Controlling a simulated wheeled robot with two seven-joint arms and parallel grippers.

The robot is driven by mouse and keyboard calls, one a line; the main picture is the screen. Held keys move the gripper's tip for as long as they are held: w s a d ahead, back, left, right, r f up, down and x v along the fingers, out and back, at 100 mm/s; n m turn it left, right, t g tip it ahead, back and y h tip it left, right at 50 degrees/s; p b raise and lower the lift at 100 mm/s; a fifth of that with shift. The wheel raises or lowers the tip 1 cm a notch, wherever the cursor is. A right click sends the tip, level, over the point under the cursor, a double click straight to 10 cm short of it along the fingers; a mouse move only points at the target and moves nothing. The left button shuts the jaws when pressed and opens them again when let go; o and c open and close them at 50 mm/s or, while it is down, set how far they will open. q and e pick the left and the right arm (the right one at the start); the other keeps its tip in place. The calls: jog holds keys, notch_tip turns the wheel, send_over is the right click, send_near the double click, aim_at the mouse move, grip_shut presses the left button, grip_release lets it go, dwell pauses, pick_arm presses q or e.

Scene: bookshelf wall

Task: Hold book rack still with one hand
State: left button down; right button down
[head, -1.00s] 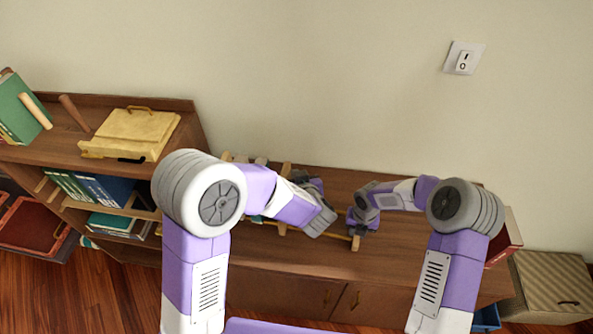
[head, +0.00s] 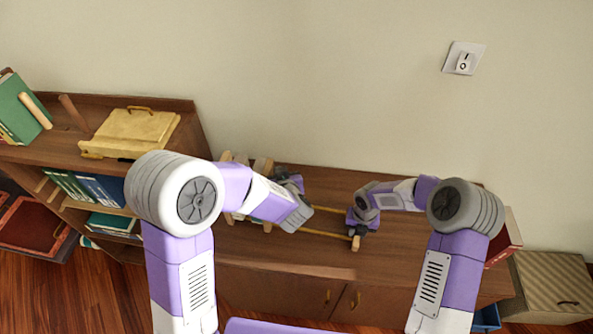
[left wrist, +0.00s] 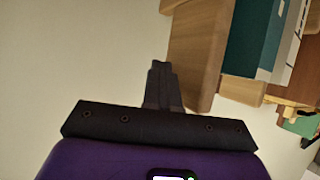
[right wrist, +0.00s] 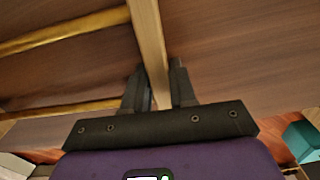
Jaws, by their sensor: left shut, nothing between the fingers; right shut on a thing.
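The wooden book rack has two pale rods (head: 325,233) and a right end piece (head: 355,244) on the low cabinet. My right gripper (head: 358,226) is shut on that end piece; the right wrist view shows a wooden bar (right wrist: 148,40) between its fingers (right wrist: 156,75). My left gripper (left wrist: 160,68) is shut and empty, close beside a wooden panel (left wrist: 200,55) at the rack's left part; contact is unclear. A teal book (left wrist: 252,38) stands beyond that panel. In the head view my left arm hides most of the books and the left fingertips.
A taller shelf on the left holds a yellow wooden box (head: 130,132), a green book (head: 22,110) and several books below. A red book (head: 503,238) stands at the cabinet's right end, near a cardboard-coloured box (head: 552,285). The cabinet top (head: 300,262) is clear in front.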

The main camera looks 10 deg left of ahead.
aim_at(263, 171)
pick_arm(q)
jog(key=shift+w+a, duration=0.2)
jog(key=shift+a, duration=2.15)
pick_arm(e)
jog(key=shift+d, duration=0.15)
pick_arm(q)
jog(key=shift+s+d, duration=0.2)
jog(key=shift+d, duration=2.5)
jog(key=v, duration=1.2)
pick_arm(e)
jog(key=c, duration=0.8)
grip_release()
